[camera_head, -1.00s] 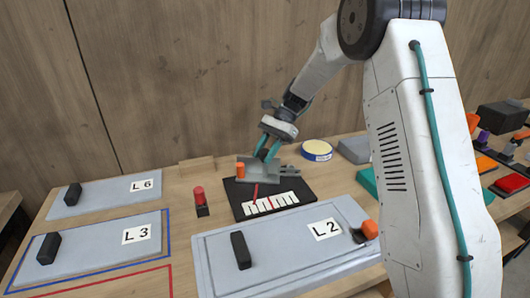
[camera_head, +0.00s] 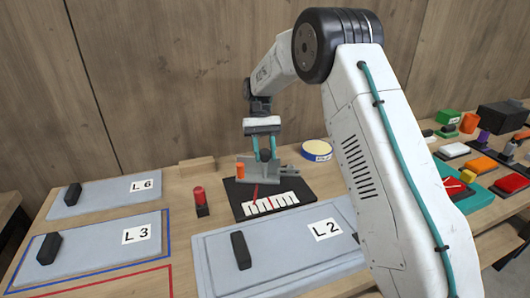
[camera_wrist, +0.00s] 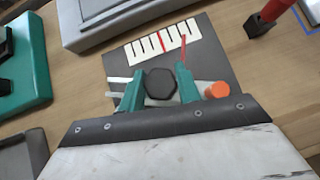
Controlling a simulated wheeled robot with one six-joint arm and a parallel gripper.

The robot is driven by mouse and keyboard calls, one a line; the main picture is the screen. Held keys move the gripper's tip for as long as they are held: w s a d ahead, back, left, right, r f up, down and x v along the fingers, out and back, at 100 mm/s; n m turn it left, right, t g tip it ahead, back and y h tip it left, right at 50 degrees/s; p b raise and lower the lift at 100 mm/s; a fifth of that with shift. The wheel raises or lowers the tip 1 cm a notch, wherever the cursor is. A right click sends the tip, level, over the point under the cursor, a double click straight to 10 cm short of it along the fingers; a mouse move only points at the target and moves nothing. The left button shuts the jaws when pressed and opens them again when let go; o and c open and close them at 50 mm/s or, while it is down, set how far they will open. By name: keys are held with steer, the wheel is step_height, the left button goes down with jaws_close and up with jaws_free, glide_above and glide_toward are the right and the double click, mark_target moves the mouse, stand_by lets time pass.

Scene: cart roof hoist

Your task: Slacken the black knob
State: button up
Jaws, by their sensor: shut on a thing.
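The black knob (camera_wrist: 160,84) is an eight-sided dark cap, seen from above between my two teal fingers in the wrist view. My gripper (camera_head: 264,155) points down over the grey fixture (camera_head: 284,173) behind the dark gauge plate (camera_head: 238,200), and is shut on the knob. The plate carries a white scale (camera_wrist: 145,49) with a red mark (camera_wrist: 161,42) and a separate thin red pointer (camera_wrist: 184,46). An orange peg (camera_wrist: 217,90) stands beside the knob; it also shows in the head view (camera_head: 240,171).
A red post (camera_head: 200,196) stands left of the gauge. Grey lidded panel L2 (camera_head: 285,260) lies in front; panels L3 (camera_head: 95,248) and L6 (camera_head: 115,190) lie at left. A yellow-topped round tin (camera_head: 317,149) stands behind right. Several coloured blocks fill the right side.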

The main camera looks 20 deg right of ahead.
steer(key=n+h, duration=0.4)
steer(key=n, duration=0.1)
steer(key=shift+a+f+n, duration=0.1)
steer(key=shift+n, duration=0.2)
steer(key=n+t+h, duration=0.2)
steer(key=n+h, duration=0.1)
steer(key=n, duration=0.2)
steer(key=shift+s+h, duration=0.1)
steer(key=shift+h, duration=0.3)
steer(key=shift+n+t, duration=0.3)
steer(key=o, duration=1)
steer(key=shift+f, duration=0.1)
